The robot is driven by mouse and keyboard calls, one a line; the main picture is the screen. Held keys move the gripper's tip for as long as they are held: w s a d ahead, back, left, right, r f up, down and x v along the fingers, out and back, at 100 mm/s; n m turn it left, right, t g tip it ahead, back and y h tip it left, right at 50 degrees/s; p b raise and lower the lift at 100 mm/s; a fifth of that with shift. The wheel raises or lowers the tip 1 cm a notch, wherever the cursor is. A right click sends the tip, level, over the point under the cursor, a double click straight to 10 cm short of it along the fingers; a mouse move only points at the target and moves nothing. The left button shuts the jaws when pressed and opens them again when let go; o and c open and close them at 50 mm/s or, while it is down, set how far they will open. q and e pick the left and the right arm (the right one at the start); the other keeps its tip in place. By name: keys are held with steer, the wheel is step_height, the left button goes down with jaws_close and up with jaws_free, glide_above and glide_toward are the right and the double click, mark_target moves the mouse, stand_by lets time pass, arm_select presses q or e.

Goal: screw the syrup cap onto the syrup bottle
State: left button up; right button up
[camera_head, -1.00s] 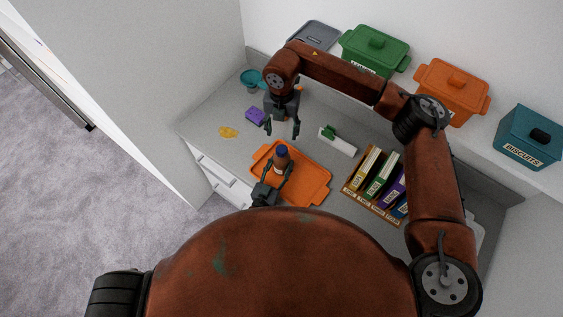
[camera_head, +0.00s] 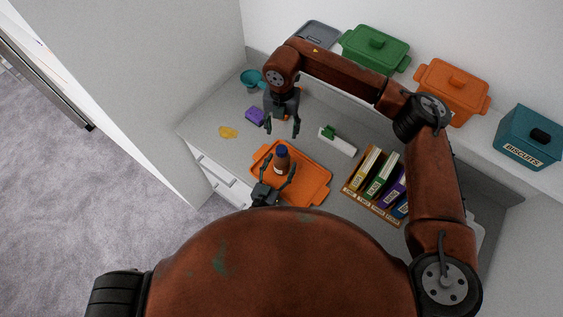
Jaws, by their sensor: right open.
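The brown syrup bottle (camera_head: 282,163) stands upright over the orange tray (camera_head: 312,190). The dark blue syrup cap (camera_head: 282,150) sits at its top; I cannot tell how tightly. My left gripper (camera_head: 280,169) is at the near side of the bottle, its fingers spread apart on either side of it. They look clear of the bottle, though contact is hard to judge at this size. My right gripper (camera_head: 282,132) is open and empty, pointing down just behind and above the bottle and cap.
A purple block (camera_head: 255,116), a yellow patch (camera_head: 228,132) and a teal cup (camera_head: 250,78) are on the left of the counter. A white-and-green item (camera_head: 338,141) and a book rack (camera_head: 370,203) are to the right. Lidded bins, including a green one (camera_head: 374,52), line the back shelf.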

arm_select(q)
steer(key=v, duration=1.2)
steer(key=shift+d, duration=0.1)
steer(key=shift+w, duration=0.1)
